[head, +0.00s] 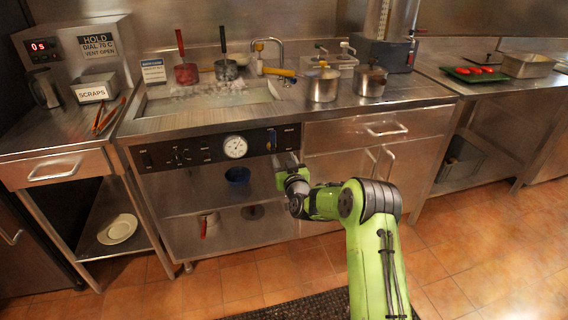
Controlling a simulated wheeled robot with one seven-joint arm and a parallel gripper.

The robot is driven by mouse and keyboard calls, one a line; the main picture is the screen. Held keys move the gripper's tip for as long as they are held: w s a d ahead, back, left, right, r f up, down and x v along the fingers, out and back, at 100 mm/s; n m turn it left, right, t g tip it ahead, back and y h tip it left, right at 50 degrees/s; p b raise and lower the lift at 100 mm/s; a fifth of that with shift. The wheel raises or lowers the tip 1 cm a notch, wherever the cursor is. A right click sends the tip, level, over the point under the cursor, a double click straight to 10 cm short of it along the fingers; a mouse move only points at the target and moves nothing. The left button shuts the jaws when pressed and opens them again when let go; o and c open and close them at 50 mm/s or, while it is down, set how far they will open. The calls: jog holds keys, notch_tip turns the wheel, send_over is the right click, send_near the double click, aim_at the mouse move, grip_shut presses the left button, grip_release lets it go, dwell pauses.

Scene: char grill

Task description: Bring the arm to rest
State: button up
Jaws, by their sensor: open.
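My green arm reaches up from the lower right, and my gripper (286,160) is at its end, in front of the counter's front panel. The gripper is small in the picture and nothing shows between its fingers. It is open. A round dial (235,147) with a white face sits on the panel, left of the gripper.
A tray of red items (475,74) is at right. Drawer and door handles (386,130) stick out right of the gripper.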

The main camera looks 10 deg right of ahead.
jog(key=shift+w+f, duration=0.15)
jog(key=s+a+r+n+g+y, duration=0.1)
jog(key=s+a+r+n+g, duration=0.15)
jog(key=s+r, duration=0.55)
jog(key=s+a+r+n+g, duration=0.1)
jog(key=s+a+r+g, duration=0.35)
jog(key=s, duration=0.55)
jog(key=s+d+f+m+g+h, duration=0.1)
jog(key=s+d+m+g, duration=0.15)
jog(key=s, duration=1.35)
jog(key=s+d+f+m+g+h, duration=0.1)
jog(key=s+d+m+g, duration=0.15)
jog(key=s, duration=1.35)
notch_tip(320, 180, up, 17)
jog(key=p, duration=1.7)
jog(key=shift+s+a+r+n+p, duration=0.2)
jog(key=shift+s+n+p, duration=0.15)
jog(key=shift+n, duration=0.1)
